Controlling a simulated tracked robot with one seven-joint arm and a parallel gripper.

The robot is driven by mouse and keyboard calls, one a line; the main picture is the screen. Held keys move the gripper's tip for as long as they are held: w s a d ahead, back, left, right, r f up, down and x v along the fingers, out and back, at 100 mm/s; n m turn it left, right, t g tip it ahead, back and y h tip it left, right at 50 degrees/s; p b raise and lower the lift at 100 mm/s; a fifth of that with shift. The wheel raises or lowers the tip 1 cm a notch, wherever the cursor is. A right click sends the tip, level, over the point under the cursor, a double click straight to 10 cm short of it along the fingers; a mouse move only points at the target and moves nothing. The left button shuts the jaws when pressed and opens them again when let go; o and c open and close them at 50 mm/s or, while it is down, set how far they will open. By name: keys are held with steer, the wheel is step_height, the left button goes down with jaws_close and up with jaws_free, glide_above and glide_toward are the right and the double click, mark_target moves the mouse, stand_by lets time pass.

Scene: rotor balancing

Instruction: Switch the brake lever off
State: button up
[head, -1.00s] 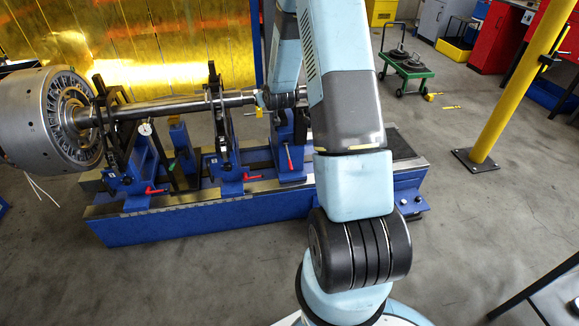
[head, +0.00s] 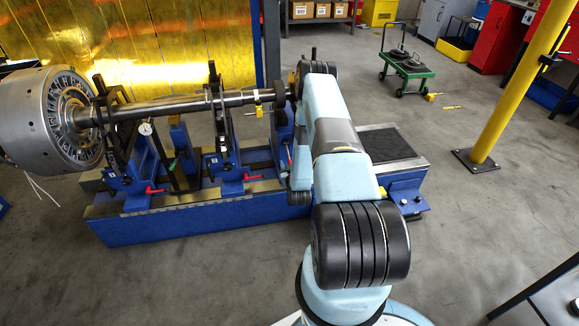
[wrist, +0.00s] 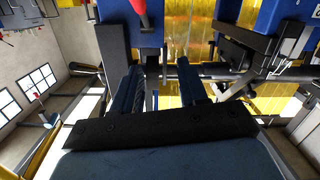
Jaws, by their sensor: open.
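In the head view, red-handled levers show on the blue rotor stand (head: 200,225): one at the left pedestal (head: 153,190) and one at the middle pedestal (head: 252,177). I cannot tell which is the brake lever. In the wrist view, a red handle (wrist: 139,8) hangs at the top edge, in front of blue metal, beyond my fingers and left of the midline. My gripper (wrist: 160,82) is open, with nothing between its fingers, and apart from the red handle. In the head view it is hidden behind my arm.
The steel shaft (head: 180,104) runs across the stand to a large rotor drum (head: 28,120) at left. A yellow tag (head: 258,109) hangs from the shaft. A yellow post (head: 510,90) and green cart (head: 408,67) stand right. Floor in front is clear.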

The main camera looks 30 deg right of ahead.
steer(key=s+f+m+h, duration=0.1)
steer(key=s+f+h, duration=0.1)
steer(key=s+f, duration=0.5)
steer(key=shift+t, duration=0.4)
steer(key=x, duration=1.3)
steer(key=shift+w+a+f, duration=0.2)
steer(key=shift+w+a, duration=0.05)
steer(key=shift+w, duration=0.1)
jaws_close()
steer(key=shift+a, duration=0.1)
